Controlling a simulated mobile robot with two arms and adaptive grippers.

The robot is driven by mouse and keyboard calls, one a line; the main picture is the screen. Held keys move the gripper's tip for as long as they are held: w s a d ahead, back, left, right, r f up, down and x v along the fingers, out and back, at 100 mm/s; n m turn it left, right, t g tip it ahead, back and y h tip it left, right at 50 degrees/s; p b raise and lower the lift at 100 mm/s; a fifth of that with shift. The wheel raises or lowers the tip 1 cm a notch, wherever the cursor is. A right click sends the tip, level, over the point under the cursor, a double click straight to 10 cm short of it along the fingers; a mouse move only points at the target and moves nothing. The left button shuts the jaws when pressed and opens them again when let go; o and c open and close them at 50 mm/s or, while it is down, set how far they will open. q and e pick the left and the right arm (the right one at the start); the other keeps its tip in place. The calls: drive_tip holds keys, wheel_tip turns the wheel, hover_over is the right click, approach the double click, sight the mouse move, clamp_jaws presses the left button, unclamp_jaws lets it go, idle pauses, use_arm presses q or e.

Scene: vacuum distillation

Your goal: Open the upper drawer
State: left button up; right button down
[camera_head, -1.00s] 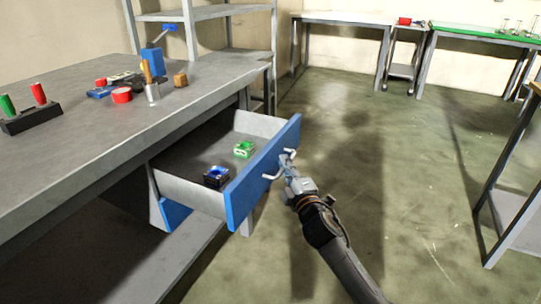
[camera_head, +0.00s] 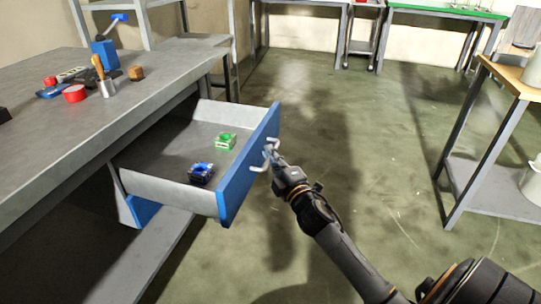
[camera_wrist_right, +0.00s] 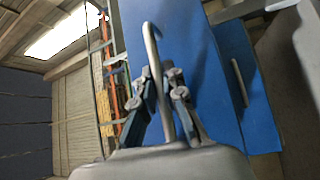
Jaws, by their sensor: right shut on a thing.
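The upper drawer (camera_head: 160,185) stands well out from under the grey workbench, with its blue front (camera_head: 236,185) facing right. A green object (camera_head: 226,141) and a dark blue-and-black object (camera_head: 200,173) lie inside it. My right gripper (camera_head: 272,158) is at the drawer front, shut on the metal handle (camera_head: 264,165). In the right wrist view the gripper's fingers (camera_wrist_right: 165,95) are on both sides of the handle bar (camera_wrist_right: 155,60), against the blue front (camera_wrist_right: 195,75). My left gripper is not in view.
Open floor lies to the right, before a wooden-topped table (camera_head: 515,78).

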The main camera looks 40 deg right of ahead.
drive_tip(key=c, duration=1.4)
unclamp_jaws()
drive_tip(key=s+a+f, duration=0.1)
drive_tip(key=s, duration=1)
drive_tip(key=shift+s+a+f, duration=0.3)
drive_tip(key=shift+s+f, duration=0.05)
drive_tip(key=shift+s, duration=0.05)
